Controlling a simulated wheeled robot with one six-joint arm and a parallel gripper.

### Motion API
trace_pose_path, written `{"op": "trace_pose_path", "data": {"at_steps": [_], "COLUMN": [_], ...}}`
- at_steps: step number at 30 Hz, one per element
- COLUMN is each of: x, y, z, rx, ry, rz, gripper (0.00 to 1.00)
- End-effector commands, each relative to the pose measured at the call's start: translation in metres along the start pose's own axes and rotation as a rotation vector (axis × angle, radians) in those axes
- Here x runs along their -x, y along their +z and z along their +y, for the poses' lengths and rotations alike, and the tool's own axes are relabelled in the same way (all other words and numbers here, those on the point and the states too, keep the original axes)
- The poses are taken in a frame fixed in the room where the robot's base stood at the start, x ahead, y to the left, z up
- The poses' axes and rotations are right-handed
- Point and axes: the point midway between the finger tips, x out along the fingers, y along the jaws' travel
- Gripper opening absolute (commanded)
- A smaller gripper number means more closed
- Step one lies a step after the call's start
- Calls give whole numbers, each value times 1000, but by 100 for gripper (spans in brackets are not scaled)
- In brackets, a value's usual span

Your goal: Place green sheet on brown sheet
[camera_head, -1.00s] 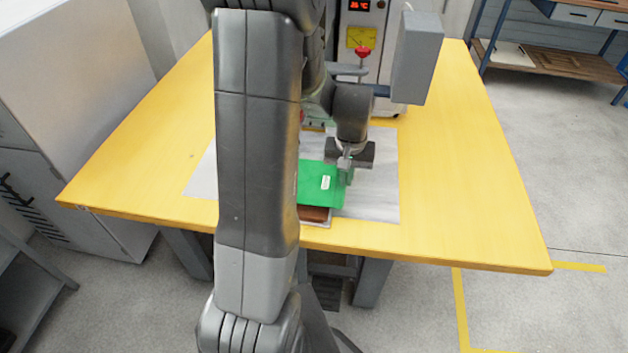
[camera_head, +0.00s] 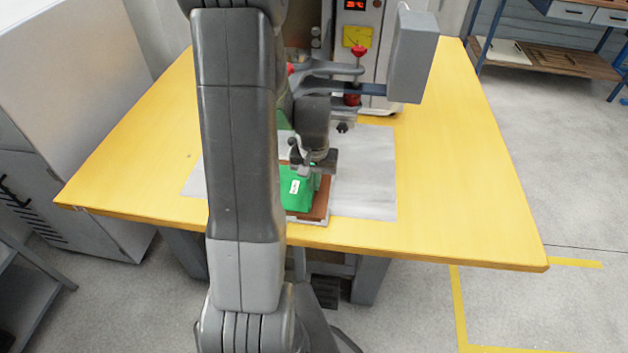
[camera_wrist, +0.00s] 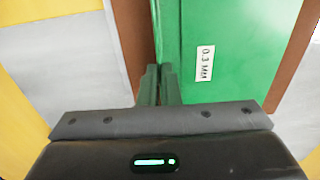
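The green sheet (camera_head: 296,194) with a small white label lies over the brown sheet (camera_head: 319,207). My gripper (camera_head: 312,172) is above it, its fingers closed on the edge of the green sheet. In the wrist view the two fingers (camera_wrist: 160,86) are close together at the left edge of the green sheet (camera_wrist: 215,75), which reads "0.3 MM". The brown sheet (camera_wrist: 131,35) shows on both sides of the green one. Whether the green sheet touches the brown one is hard to tell. My arm hides the left part of both sheets in the head view.
The sheets are over a grey mat (camera_head: 365,190) on a yellow table (camera_head: 450,190). A machine with a red knob (camera_head: 359,50) and a grey box (camera_head: 413,60) stands behind. The table's right side is clear.

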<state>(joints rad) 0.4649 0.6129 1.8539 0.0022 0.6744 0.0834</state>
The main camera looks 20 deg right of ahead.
Motion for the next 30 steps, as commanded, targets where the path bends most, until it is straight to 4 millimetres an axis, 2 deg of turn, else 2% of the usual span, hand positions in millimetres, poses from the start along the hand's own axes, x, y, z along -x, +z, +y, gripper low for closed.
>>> {"op": "trace_pose_path", "data": {"at_steps": [5, 9, 20, 23, 30], "x": [-4, -3, 1, 10, 57], "y": [0, 0, 0, -1, -1], "z": [0, 0, 0, 0, 0], "rx": [0, 0, 0, 0, 0], "ry": [0, 0, 0, 0, 0], "rz": [0, 0, 0, 3, 6], "gripper": [0, 25, 25, 25, 25]}}
